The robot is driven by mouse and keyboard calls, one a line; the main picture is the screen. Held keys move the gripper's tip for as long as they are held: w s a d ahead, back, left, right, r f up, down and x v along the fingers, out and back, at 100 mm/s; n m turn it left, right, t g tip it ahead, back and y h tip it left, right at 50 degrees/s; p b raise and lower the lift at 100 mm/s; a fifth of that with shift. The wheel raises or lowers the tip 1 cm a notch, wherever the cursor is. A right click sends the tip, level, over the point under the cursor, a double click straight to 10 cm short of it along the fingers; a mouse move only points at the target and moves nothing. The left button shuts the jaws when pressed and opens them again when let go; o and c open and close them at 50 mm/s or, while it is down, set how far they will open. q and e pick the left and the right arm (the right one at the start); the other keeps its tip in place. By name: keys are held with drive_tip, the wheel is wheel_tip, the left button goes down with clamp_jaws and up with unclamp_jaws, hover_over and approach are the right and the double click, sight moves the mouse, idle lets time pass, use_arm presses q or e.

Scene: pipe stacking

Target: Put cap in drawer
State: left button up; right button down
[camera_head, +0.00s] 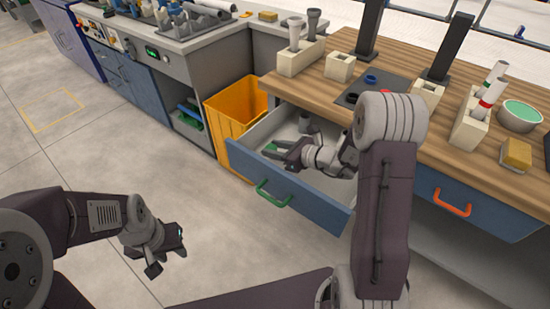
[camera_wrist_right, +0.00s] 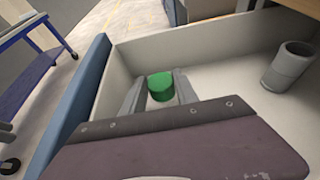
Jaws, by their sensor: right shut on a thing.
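The green cap (camera_wrist_right: 161,87) sits between the two fingers of my right gripper (camera_wrist_right: 160,92), inside the outline of the open drawer. In the head view my right gripper (camera_head: 278,155) is over the drawer, near its blue front (camera_head: 300,198) with the green handle (camera_head: 272,194). The cap (camera_head: 283,147) shows there only as a small green patch. My right gripper is shut on the cap. Whether the cap touches the drawer floor is unclear. My left gripper (camera_head: 168,256) is open and empty above the floor, left of the drawer.
A grey pipe piece (camera_wrist_right: 288,67) stands in the drawer, right of the cap. An orange bin (camera_head: 235,108) stands left of the drawer. The wooden worktop (camera_head: 405,135) above holds pipe stands, a green-filled bowl (camera_head: 521,113) and a sponge (camera_head: 516,154). Floor around my left gripper is clear.

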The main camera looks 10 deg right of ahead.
sight(275, 163)
wheel_tip(275, 163, down, 4)
drive_tip(key=shift+r+b, duration=0.15)
drive_tip(key=shift+b, duration=0.6)
drive_tip(key=shift+r, duration=0.1)
drive_tip(key=shift+f, duration=0.2)
drive_tip(key=c, duration=0.9)
unclamp_jaws()
drive_tip(key=shift+c, duration=0.2)
drive_tip(key=shift+r, duration=0.1)
